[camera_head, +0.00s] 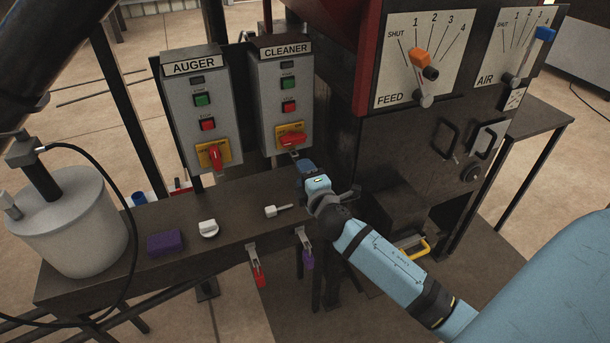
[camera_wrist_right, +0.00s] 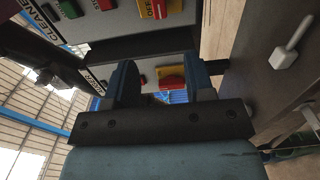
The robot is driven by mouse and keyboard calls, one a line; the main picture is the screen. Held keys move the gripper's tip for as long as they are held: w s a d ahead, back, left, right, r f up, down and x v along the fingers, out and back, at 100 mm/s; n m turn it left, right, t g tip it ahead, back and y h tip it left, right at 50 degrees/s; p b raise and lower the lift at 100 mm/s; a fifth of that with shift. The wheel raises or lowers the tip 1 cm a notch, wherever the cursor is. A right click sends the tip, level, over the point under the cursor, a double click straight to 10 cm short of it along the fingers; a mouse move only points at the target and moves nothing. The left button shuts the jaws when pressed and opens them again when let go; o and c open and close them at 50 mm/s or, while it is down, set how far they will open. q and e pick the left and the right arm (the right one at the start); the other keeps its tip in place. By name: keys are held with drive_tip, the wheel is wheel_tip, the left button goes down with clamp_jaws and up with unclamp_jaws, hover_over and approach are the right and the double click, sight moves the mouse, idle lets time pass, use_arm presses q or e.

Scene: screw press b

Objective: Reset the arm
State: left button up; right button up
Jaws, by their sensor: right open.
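My right gripper (camera_head: 303,165) is at the end of my light blue right arm, just below the red rotary switch (camera_head: 291,138) of the CLEANER box (camera_head: 266,111). In the right wrist view my right gripper (camera_wrist_right: 162,88) is open, its two dark fingers apart with nothing held between them. A red switch on a yellow plate (camera_wrist_right: 171,84) shows beyond the gap between the fingers. Another red and yellow switch (camera_wrist_right: 158,9) shows at the top of that view. My left gripper is not in view.
The AUGER box (camera_head: 197,106) stands left of the CLEANER box. On the dark bench (camera_head: 185,210) are a white pot (camera_head: 80,225), a purple block (camera_head: 164,242), a white knob (camera_head: 208,229) and a white-handled key-like piece (camera_head: 275,211). Red (camera_head: 259,273) and purple (camera_head: 308,258) tags hang in front. The FEED panel (camera_head: 420,60) is at the right.

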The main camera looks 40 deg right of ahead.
idle(0.7)
drive_tip(key=s+a+f+m+g+y+p, duration=0.2)
drive_tip(key=s+a+f+m+p, duration=0.1)
drive_tip(key=s+a, duration=0.3)
drive_tip(key=s+a+f+m+g+y+p, duration=0.2)
drive_tip(key=s+a+f+m+y+p, duration=0.1)
drive_tip(key=s, duration=0.8)
drive_tip(key=s+a+f+m+g+y+p, duration=0.2)
drive_tip(key=s+a+f+m+p, duration=0.2)
drive_tip(key=s+a+m, duration=0.2)
drive_tip(key=s+a, duration=0.2)
drive_tip(key=a, duration=0.1)
drive_tip(key=shift+s+f+y, duration=0.2)
drive_tip(key=shift+f+y, duration=0.1)
drive_tip(key=shift+f, duration=0.05)
drive_tip(key=shift+d, duration=0.15)
